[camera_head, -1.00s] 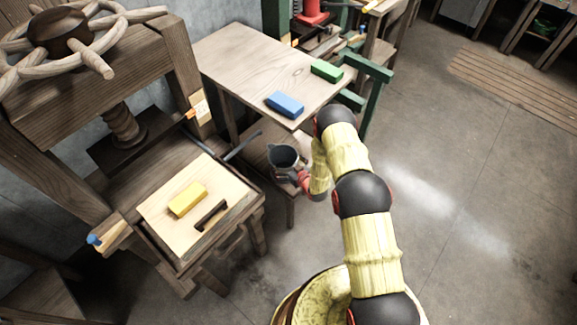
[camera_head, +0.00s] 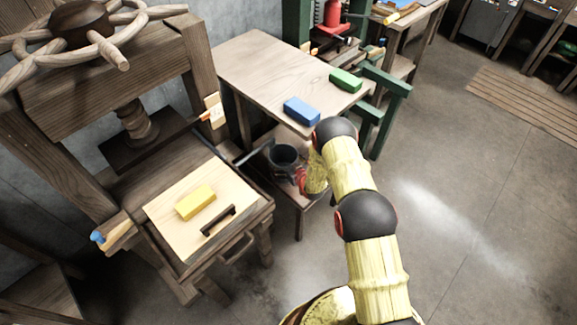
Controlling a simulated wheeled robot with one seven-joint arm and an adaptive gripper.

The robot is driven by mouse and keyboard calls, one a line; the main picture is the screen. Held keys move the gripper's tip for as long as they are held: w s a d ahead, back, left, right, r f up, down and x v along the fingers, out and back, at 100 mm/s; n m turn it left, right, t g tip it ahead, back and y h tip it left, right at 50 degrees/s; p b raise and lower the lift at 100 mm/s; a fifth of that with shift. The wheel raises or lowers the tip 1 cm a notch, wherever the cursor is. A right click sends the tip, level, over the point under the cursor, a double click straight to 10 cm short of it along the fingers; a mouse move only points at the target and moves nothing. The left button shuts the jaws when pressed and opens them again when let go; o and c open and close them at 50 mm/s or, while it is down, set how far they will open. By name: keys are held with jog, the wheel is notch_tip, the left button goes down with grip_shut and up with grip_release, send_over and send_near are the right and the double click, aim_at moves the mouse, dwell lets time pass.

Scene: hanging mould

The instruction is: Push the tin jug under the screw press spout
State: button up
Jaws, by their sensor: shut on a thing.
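The dark grey tin jug (camera_head: 284,156) stands upright with its open mouth up, on a low wooden stand beside the screw press (camera_head: 130,150). The press's dark spout (camera_head: 252,153) juts right from the press bed, and its tip appears at the jug's left rim. I cannot tell whether the tip is over the mouth or behind it. My gripper (camera_head: 299,180) is at the jug's near right side and is shut on it. My arm hides part of the fingers and the grip.
A wooden table (camera_head: 250,65) with a blue block (camera_head: 301,111) and a green block (camera_head: 345,79) stands above and behind the jug. A yellow block (camera_head: 195,202) lies on the press's front board. Green posts (camera_head: 385,110) stand right of the table. The floor at right is clear.

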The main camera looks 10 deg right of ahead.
jog(key=shift+w+a+b, duration=0.55)
jog(key=shift+w+a, duration=0.05)
jog(key=shift+w, duration=0.25)
jog(key=shift+w+a+b, duration=0.55)
jog(key=shift+w+a, duration=0.05)
jog(key=shift+w, duration=0.25)
jog(key=shift+w+a+b, duration=0.55)
jog(key=shift+w+a, duration=0.05)
jog(key=shift+w, duration=0.25)
jog(key=o, duration=1)
send_near(275, 152)
jog(key=s+r, duration=0.2)
jog(key=s, duration=0.1)
jog(key=shift+d+f, duration=0.2)
jog(key=shift+d, duration=0.15)
jog(key=shift+s+f, duration=0.1)
